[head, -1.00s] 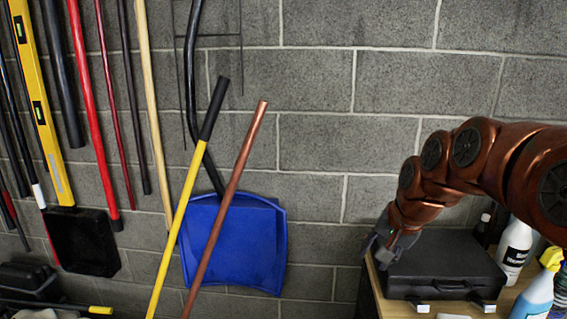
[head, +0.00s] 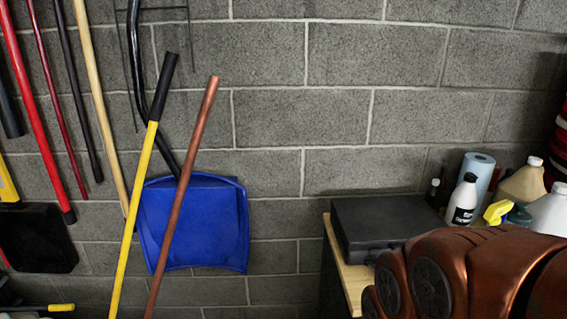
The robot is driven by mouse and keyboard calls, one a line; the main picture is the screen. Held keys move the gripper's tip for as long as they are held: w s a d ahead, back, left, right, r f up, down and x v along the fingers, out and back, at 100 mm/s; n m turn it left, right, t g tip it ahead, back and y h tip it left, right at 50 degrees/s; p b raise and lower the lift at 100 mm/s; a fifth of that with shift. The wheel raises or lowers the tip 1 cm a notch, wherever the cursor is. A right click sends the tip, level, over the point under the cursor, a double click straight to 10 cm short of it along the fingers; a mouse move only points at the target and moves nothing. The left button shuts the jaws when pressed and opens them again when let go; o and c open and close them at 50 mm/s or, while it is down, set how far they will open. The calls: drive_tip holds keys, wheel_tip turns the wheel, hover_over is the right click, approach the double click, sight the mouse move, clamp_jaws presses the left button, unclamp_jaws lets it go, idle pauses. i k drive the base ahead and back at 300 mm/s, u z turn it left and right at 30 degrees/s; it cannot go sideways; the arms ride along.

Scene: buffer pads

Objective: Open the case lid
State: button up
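The black case (head: 385,227) lies flat on the wooden table (head: 348,274) at the lower right of the head view. Its lid looks shut. My copper arm covers the lower right of the view and hides the front right part of the case, including its handle and latches. My gripper is out of view, below the picture or behind my arm.
Behind and right of the case stand a small dark bottle (head: 432,192), a white bottle (head: 463,203), a blue paper roll (head: 478,177), a yellow-topped spray bottle (head: 498,211) and pale jugs (head: 524,184). A blue shovel (head: 193,222) and poles lean left.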

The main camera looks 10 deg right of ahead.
sight(373, 224)
drive_tip(key=z, duration=0.05)
drive_tip(key=k, duration=1.1)
drive_tip(key=u, duration=0.6)
drive_tip(key=i, duration=1.4)
drive_tip(key=z, duration=1)
